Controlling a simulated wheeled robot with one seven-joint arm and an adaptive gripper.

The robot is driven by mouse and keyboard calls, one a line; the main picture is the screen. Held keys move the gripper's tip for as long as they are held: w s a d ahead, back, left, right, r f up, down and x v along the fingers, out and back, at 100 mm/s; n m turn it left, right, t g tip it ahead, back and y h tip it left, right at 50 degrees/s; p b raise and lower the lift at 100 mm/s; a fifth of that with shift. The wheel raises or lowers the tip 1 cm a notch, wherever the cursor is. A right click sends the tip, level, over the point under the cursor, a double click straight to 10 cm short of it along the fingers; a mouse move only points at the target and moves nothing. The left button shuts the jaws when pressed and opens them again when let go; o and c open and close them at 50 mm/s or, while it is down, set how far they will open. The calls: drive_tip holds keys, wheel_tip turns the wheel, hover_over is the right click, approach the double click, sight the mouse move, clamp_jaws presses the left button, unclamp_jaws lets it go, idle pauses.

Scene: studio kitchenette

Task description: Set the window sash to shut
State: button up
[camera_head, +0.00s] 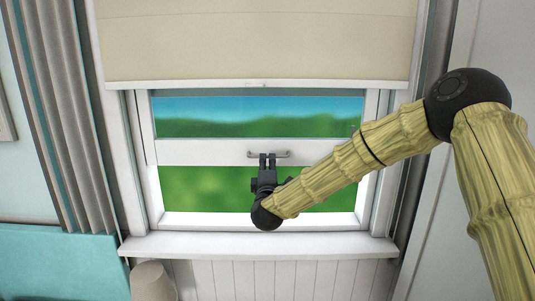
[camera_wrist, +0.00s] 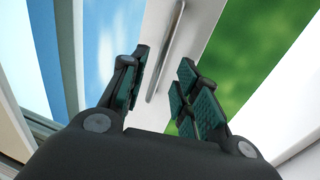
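The window sash (camera_head: 200,153) is raised, with a gap below its bottom rail through which green ground shows. A grey bar handle (camera_head: 283,154) sits on that rail. My gripper (camera_head: 267,158) is at the handle, fingers pointing up at it. In the wrist view the fingers are apart, and the handle (camera_wrist: 165,52) runs lengthwise between and beyond their tips. The white rail (camera_wrist: 198,25) lies behind it. I cannot tell whether either finger touches the handle. The fingertips partly cover the handle in the head view.
A beige blind (camera_head: 260,40) hangs over the window's top. A white sill (camera_head: 258,245) juts out below the opening, under my gripper. A grey curtain (camera_head: 65,120) hangs at the left. A teal surface (camera_head: 65,265) and a rounded beige object (camera_head: 152,282) are at the lower left.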

sight(268, 157)
drive_tip(key=shift+w+r+p, duration=0.25)
drive_tip(key=shift+w+p, duration=0.25)
drive_tip(key=shift+w, duration=0.8)
drive_tip(key=shift+w+r+p, duration=0.25)
drive_tip(key=shift+w+p, duration=0.25)
drive_tip(key=shift+w, duration=0.75)
clamp_jaws()
